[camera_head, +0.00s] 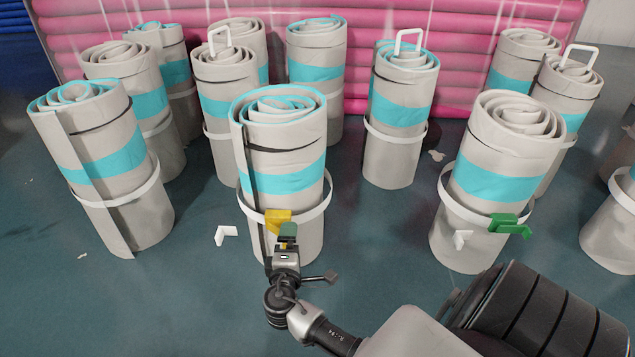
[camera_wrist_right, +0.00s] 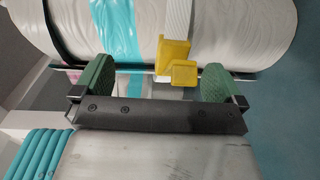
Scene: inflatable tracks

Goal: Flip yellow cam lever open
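The yellow cam lever (camera_head: 277,220) sits on the white strap (camera_head: 313,214) around the front middle rolled track (camera_head: 290,150). My right gripper (camera_head: 287,233) is just in front of and below the lever, partly covering it. In the right wrist view, my right gripper (camera_wrist_right: 158,68) is open, its two green fingers wide apart. The yellow lever (camera_wrist_right: 175,62) shows between them, nearer the right finger, with no clear contact. Whether the lever is flipped cannot be told. My left gripper is out of view.
A green cam lever (camera_head: 508,224) is on the strap of the front right roll (camera_head: 505,150). A white L-shaped piece (camera_head: 225,234) is left of the middle roll. More rolls stand behind, before a pink inflatable wall (camera_head: 455,60). Clear floor (camera_head: 190,300) lies at front left.

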